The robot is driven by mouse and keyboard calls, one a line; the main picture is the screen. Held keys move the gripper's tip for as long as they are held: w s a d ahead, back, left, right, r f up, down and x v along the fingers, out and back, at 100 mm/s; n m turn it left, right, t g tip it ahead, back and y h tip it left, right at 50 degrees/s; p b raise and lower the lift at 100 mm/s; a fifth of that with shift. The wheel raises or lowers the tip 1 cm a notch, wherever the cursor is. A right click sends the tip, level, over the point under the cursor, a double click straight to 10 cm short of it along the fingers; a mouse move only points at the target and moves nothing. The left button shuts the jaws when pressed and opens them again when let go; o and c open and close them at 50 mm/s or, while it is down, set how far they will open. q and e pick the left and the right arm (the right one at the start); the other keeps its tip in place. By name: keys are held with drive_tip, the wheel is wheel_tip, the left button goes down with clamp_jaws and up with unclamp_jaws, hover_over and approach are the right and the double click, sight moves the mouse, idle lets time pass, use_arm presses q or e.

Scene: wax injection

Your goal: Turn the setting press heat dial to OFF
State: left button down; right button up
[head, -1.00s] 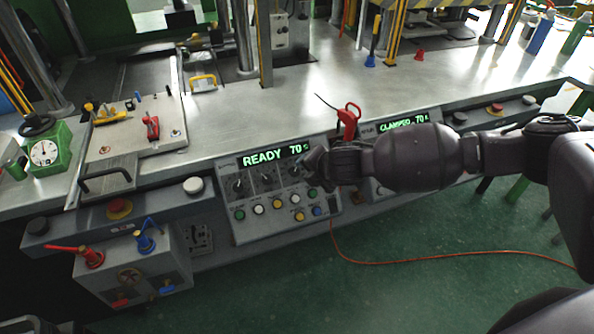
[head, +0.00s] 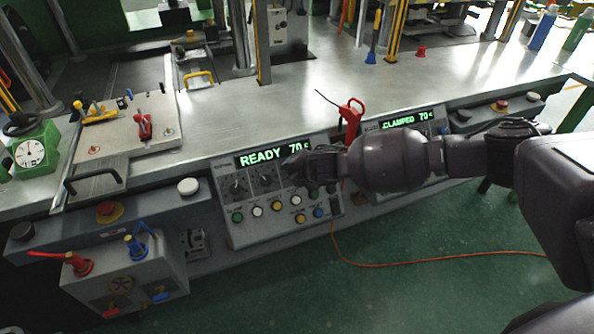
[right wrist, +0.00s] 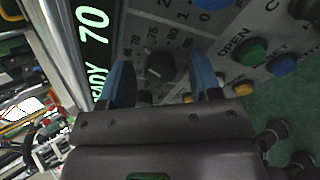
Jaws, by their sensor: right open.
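The setting press control panel (head: 245,215) has a green display (head: 272,155) reading READY 70 and a row of black dials below it. A left dial (head: 236,187) and a middle dial (head: 264,179) show in the head view; my right gripper (head: 289,170) covers the right end of the row. In the right wrist view my right gripper (right wrist: 163,78) is open, its two blue fingers on either side of a black dial (right wrist: 159,67) with numbers such as 70, 75 and 80 around it. I cannot tell whether they touch it. An OFF mark is not legible.
Coloured buttons (head: 277,206) sit below the dials. A valve box (head: 124,272) with red and blue levers is at the left. An orange hose (head: 440,260) lies on the floor.

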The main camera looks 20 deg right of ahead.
drive_tip(key=c, duration=0.9)
drive_tip(key=shift+c, duration=0.2)
drive_tip(key=shift+r, duration=0.1)
